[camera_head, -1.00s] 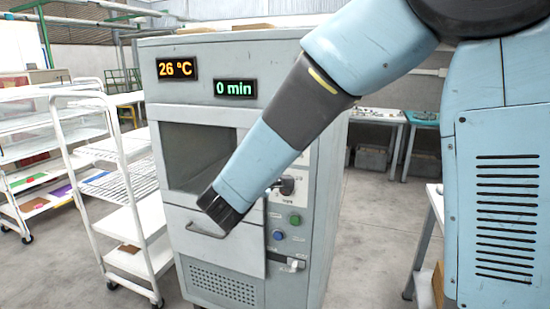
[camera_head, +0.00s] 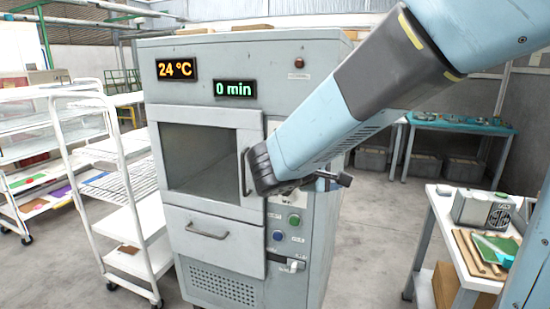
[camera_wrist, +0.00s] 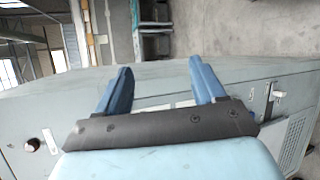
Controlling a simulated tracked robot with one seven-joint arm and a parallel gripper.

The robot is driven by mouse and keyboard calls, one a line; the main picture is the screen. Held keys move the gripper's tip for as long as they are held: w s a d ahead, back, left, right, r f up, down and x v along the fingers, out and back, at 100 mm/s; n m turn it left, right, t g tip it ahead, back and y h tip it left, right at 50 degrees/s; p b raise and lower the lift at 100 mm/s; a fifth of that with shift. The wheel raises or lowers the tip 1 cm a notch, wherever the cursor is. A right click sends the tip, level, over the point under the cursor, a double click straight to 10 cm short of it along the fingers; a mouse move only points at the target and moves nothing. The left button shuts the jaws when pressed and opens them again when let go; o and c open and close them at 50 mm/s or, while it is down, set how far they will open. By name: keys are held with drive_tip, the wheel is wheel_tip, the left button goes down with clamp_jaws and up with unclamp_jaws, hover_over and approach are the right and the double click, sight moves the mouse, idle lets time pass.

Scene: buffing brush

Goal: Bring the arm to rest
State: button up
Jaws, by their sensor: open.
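My gripper (camera_wrist: 161,82) shows in the wrist view with its two blue fingers apart and nothing between them. In the head view my arm reaches down from the upper right and its dark wrist end is in front of the grey oven-like machine (camera_head: 250,60), near its window handle. The fingers cannot be made out clearly there. In the wrist view the machine's front (camera_wrist: 70,95) lies sideways behind the fingers. I see no contact, but the gap to the machine is hard to judge.
A white rack trolley (camera_head: 130,215) stands left of the machine. At right a white table (camera_head: 440,205) holds a metal box (camera_head: 475,208) and boards. A teal-topped table (camera_head: 450,124) is at the back. Floor between machine and right table is clear.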

drive_tip(key=s+d+f+m+g+y, duration=0.1)
drive_tip(key=s+d+m+g+y, duration=0.1)
drive_tip(key=s+d+m+g, duration=0.55)
drive_tip(key=s+d+m+t+y, duration=0.2)
drive_tip(key=s+m+t+y, duration=0.1)
drive_tip(key=s+y, duration=0.5)
drive_tip(key=shift+s+d+r+m, duration=0.25)
drive_tip(key=shift+s+r+m, duration=0.2)
drive_tip(key=shift+s+m, duration=0.55)
drive_tip(key=shift+s+n, duration=0.2)
drive_tip(key=shift+n, duration=0.05)
drive_tip(key=shift+c, duration=0.3)
